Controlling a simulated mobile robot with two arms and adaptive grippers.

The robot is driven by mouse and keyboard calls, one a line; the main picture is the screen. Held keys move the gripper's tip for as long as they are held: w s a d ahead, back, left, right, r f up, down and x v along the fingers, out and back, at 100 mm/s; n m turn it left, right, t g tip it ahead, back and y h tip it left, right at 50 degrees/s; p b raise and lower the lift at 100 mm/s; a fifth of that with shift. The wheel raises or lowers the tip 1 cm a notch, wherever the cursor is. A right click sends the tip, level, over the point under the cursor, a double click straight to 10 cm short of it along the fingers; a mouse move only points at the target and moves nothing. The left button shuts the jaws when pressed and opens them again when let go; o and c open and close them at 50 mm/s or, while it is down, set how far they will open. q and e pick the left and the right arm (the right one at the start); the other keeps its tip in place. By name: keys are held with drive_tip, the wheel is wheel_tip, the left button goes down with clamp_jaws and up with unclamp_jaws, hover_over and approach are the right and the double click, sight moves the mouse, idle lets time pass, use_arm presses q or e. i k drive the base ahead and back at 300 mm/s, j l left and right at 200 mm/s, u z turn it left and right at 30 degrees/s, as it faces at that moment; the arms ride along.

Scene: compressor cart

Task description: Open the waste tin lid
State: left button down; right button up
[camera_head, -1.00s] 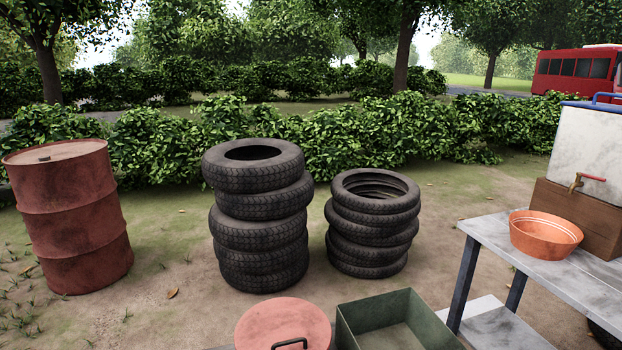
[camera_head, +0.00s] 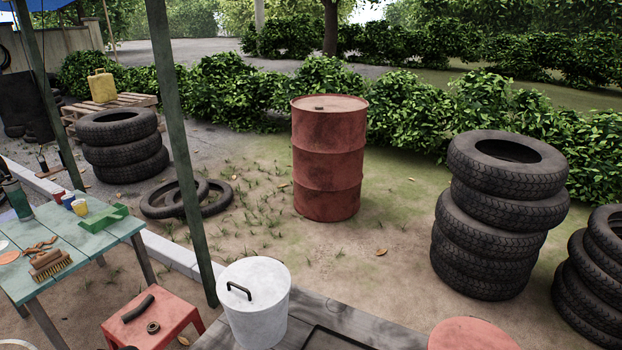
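A white round tin (camera_head: 255,308) with a flat lid stands at the lower middle, on or beside a grey wooden top. A dark bar handle (camera_head: 239,291) sits on its lid, and the lid appears shut. A reddish round lid (camera_head: 472,336) shows at the bottom edge, mostly cut off by the frame. I cannot tell from labels which of these is the waste tin. Neither of my grippers is in view.
A grey wooden top (camera_head: 355,323) runs along the bottom. A red stool (camera_head: 150,316) and a green table (camera_head: 75,240) with small items stand at left, beside a green post (camera_head: 178,130). A red drum (camera_head: 329,160) and tire stacks (camera_head: 492,215) stand behind.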

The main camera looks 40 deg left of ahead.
sight(254, 285)
drive_tip(key=u, duration=1.75)
drive_tip(key=i+j, duration=0.1)
drive_tip(key=j, duration=0.4)
drive_tip(key=i+j, duration=0.1)
drive_tip(key=j, duration=0.45)
drive_tip(key=j+z, duration=0.1)
drive_tip(key=j, duration=0.4)
drive_tip(key=i, duration=0.05)
